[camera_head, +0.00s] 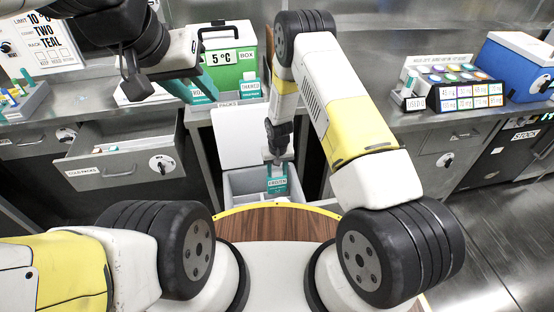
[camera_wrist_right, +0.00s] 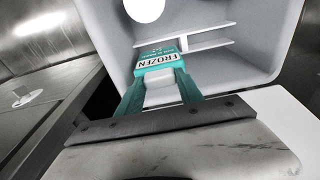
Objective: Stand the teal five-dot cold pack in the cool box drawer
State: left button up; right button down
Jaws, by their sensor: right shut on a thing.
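A teal pack marked FROZEN (camera_head: 277,182) hangs upright below my right gripper (camera_head: 277,163), which is shut on it. The right wrist view also shows the pack (camera_wrist_right: 160,62) over an open grey compartment (camera_wrist_right: 225,62) with thin dividers. In the head view this is the open cool box drawer (camera_head: 240,184) below the counter, with a white panel (camera_head: 235,138) behind it. Whether the pack touches the drawer floor is unclear. Its dots are not readable.
An open drawer labelled COLD PACKS (camera_head: 125,168) juts out at left. A green-and-white box reading 5 °C (camera_head: 232,68) and teal THAWED pieces (camera_head: 250,88) stand on the counter behind. A colourful rack (camera_head: 455,92) and blue cool box (camera_head: 515,65) are at right.

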aim_at(277, 181)
notch_tip(277, 181, down, 7)
jog(key=shift+f, duration=0.25)
dwell(0.3)
jog(key=c, duration=0.8)
grip_release()
jog(key=shift+o, duration=0.2)
